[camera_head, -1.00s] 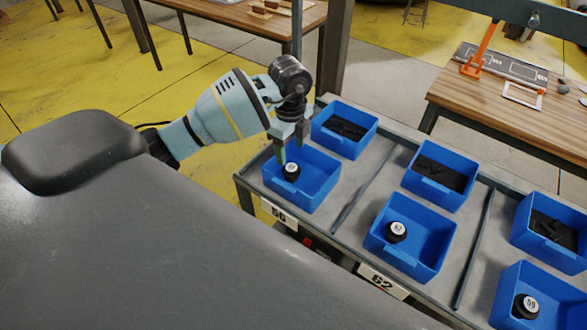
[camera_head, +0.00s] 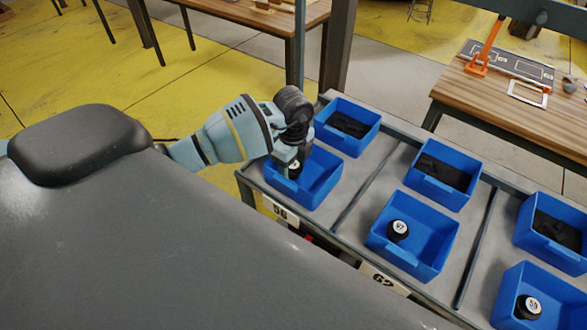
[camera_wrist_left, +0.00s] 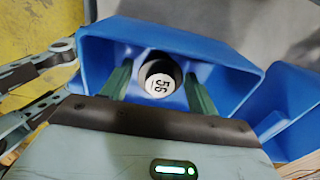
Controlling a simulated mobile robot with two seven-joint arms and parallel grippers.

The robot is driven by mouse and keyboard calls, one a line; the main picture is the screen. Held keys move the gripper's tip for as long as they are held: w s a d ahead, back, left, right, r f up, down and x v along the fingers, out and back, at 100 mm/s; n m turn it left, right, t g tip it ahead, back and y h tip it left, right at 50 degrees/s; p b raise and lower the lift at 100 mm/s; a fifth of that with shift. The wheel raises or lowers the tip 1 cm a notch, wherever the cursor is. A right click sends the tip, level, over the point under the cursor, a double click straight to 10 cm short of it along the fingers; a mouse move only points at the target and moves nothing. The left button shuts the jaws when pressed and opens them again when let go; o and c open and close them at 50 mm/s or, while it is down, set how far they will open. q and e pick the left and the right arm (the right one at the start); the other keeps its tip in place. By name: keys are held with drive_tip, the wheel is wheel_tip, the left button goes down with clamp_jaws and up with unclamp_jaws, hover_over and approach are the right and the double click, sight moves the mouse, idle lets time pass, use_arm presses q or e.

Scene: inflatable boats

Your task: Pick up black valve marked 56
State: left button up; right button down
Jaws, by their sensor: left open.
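The black valve marked 56 (camera_wrist_left: 159,78) stands in a blue bin, its white top label facing up in the left wrist view. In the head view the valve (camera_head: 294,169) is partly hidden by my gripper. The bin (camera_head: 318,187) sits at the left end of the rack, above a tag reading 56 (camera_head: 279,211). My left gripper (camera_wrist_left: 158,84) is open, with one green finger on each side of the valve. In the head view my left gripper (camera_head: 290,165) reaches down into the bin. I cannot tell whether the fingers touch the valve. My right gripper is not in view.
Another blue bin (camera_head: 409,262) holds a valve marked 62 or similar (camera_head: 398,230). A bin at lower right holds a valve marked 59 (camera_head: 528,307). Bins with dark parts stand behind. Metal dividers (camera_head: 364,199) separate the columns. A wooden table (camera_head: 500,95) stands beyond the rack.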

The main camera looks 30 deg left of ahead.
use_arm(q)
drive_tip(key=shift+c, duration=0.3)
drive_tip(key=c, duration=0.8)
drive_tip(key=shift+o, duration=0.2)
drive_tip(key=shift+r, duration=0.1)
wheel_tip(320, 180, up, 10)
drive_tip(key=shift+f+p, duration=0.1)
drive_tip(key=shift+p, duration=0.2)
